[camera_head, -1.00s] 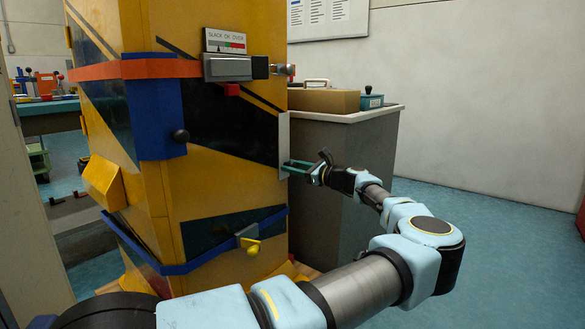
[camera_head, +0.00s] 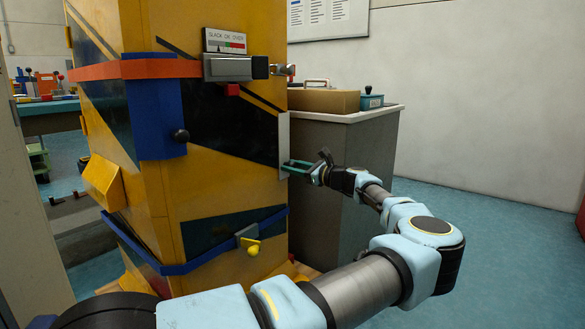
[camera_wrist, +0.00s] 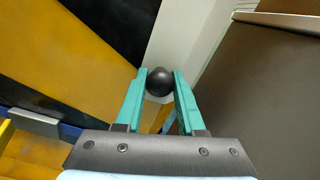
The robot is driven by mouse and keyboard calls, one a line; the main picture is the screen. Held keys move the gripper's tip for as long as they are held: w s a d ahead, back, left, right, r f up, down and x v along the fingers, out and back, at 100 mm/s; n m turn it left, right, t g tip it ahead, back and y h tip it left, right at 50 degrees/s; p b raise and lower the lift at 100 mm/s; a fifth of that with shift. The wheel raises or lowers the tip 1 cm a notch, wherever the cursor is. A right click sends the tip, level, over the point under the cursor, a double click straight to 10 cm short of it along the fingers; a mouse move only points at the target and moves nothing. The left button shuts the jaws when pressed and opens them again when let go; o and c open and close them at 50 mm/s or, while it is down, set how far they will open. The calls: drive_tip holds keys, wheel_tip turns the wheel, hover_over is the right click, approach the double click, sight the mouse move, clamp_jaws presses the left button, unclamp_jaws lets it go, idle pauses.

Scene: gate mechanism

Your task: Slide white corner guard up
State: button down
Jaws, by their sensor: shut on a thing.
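The white corner guard (camera_head: 284,142) is a narrow upright strip on the right edge of the yellow, dark-panelled cabinet in the head view. In the wrist view the white corner guard (camera_wrist: 176,42) rises behind a round black knob (camera_wrist: 159,82). My gripper (camera_head: 285,167) is at the lower part of the guard. In the wrist view my gripper (camera_wrist: 160,84) has its two green fingers on either side of the knob, shut on it. In the head view the knob is hidden by the fingers.
A blue guard with a black knob (camera_head: 181,135) is on the cabinet's left corner. A red strap (camera_head: 135,69) runs to a grey buckle (camera_head: 228,68) above. A grey counter (camera_head: 345,150) with a box stands close behind my gripper. Open floor lies to the right.

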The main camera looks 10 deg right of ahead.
drive_tip(key=shift+r, duration=0.1)
wheel_tip(320, 180, up, 16)
drive_tip(key=p, duration=1.2)
drive_tip(key=shift+r+p, duration=0.15)
drive_tip(key=shift+p, duration=0.2)
drive_tip(key=shift+r, duration=0.1)
drive_tip(key=c, duration=0.8)
unclamp_jaws()
drive_tip(key=shift+c, duration=0.2)
drive_tip(key=o, duration=0.3)
drive_tip(key=shift+o, duration=0.2)
approach(284, 115)
drive_tip(key=v, duration=0.4)
drive_tip(key=shift+d, duration=0.15)
